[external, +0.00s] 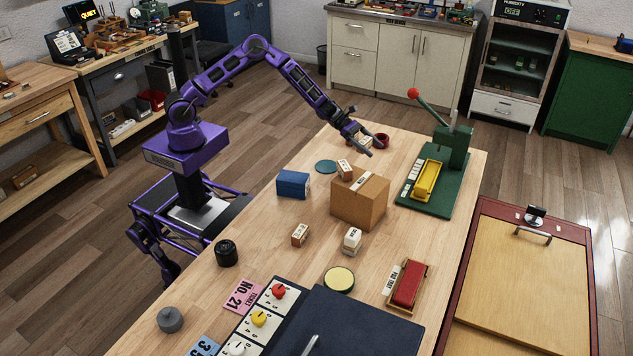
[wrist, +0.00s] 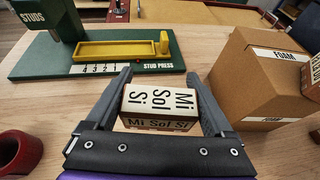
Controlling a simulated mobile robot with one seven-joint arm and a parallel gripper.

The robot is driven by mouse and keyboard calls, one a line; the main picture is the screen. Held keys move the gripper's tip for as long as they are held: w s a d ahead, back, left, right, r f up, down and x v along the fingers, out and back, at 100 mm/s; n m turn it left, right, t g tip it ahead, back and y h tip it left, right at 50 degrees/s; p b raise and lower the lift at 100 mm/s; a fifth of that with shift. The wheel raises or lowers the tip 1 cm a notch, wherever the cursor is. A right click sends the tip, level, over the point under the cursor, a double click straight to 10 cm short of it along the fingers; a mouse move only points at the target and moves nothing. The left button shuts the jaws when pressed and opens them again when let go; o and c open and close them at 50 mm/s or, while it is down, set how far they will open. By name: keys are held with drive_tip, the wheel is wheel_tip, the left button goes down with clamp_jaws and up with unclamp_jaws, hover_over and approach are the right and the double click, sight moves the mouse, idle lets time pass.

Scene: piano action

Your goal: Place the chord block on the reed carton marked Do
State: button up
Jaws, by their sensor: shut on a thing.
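My gripper (external: 364,142) is past the back of the cardboard box, low over the table. In the wrist view its two fingers (wrist: 163,100) are shut on the chord block (wrist: 160,103), a white and brown block lettered "Mi Sol Si". In the external view the block is partly hidden by the gripper.
The cardboard box (external: 360,205) is labelled FOAM. A green stud press (external: 430,195) with a yellow tray and raised lever stands right of it. A red ring-shaped thing (wrist: 18,152) lies near my gripper. A blue box (external: 293,184) and a teal disc (external: 326,167) are to the left.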

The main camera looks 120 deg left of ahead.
drive_tip(key=s+d+r+m+h+b, duration=0.25)
drive_tip(key=s+d+r, duration=0.3)
drive_tip(key=d, duration=0.35)
drive_tip(key=m+g+h+b, duration=0.4)
drive_tip(key=m+h, duration=0.1)
hover_over(295, 181)
wheel_tip(295, 181, down, 5)
drive_tip(key=shift+f, duration=0.1)
drive_tip(key=shift+f+b, duration=0.45)
drive_tip(key=shift+f, duration=1.8)
drive_tip(key=shift+f, duration=0.1)
drive_tip(key=shift+f, duration=0.15)
drive_tip(key=o, duration=1.1)
